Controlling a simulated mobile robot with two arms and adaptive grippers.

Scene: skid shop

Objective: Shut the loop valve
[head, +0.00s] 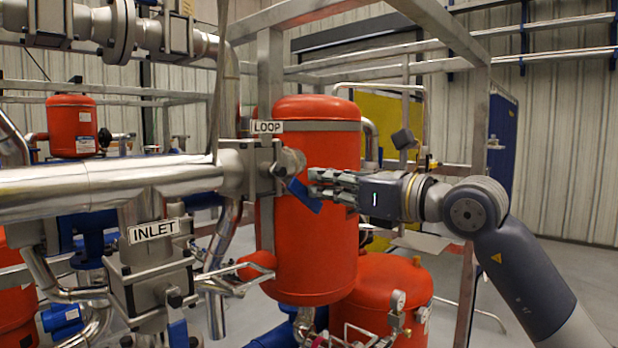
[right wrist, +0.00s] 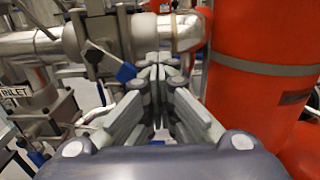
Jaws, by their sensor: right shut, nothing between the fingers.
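The loop valve (head: 262,168) is a grey metal body on the large silver pipe, under a white LOOP label (head: 267,127). Its blue lever handle (head: 304,195) slants down to the right. In the right wrist view the blue handle end (right wrist: 126,73) is just left of my fingertips. My right gripper (head: 312,182) comes in from the right, shut and empty, its tips close by the handle in front of the red tank. I cannot tell whether they touch it. My left gripper is in neither view.
A tall red tank (head: 313,250) stands right behind the handle. An INLET valve (head: 150,285) with its own blue handle (head: 178,333) is at the lower left. A grey frame post (head: 472,200) rises behind my right arm. Open floor is to the right.

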